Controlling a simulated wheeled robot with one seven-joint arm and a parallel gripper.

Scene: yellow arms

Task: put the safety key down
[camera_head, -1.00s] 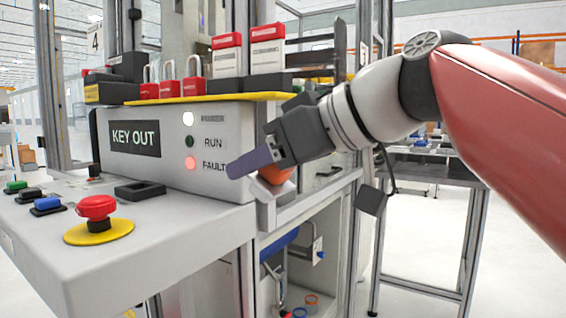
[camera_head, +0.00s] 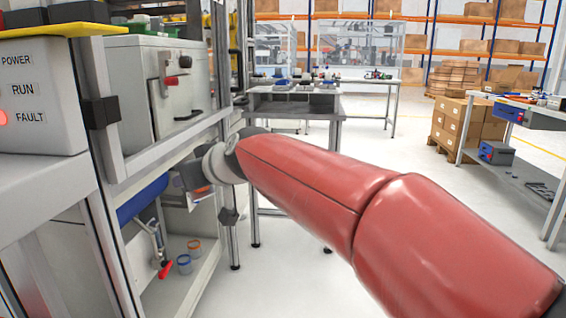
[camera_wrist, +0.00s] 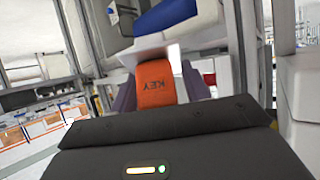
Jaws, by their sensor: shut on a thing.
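The safety key has an orange tag marked KEY (camera_wrist: 156,84), which appears upside down in the wrist view. My gripper (camera_wrist: 160,92) is shut on it, with a purple finger on each side. In the head view my gripper (camera_head: 194,180) is beside the frame of the station, above the level of its lower shelf. Only a small bit of orange shows there, and the fingers are mostly hidden. The key's far end is hard to make out.
The control box (camera_head: 38,97) with a lit red FAULT lamp stands at the left. A grey cabinet (camera_head: 150,90) stands behind it. The lower shelf (camera_head: 190,285) holds small cups and a red-handled tool. Open floor lies to the right, before a side table (camera_head: 520,165).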

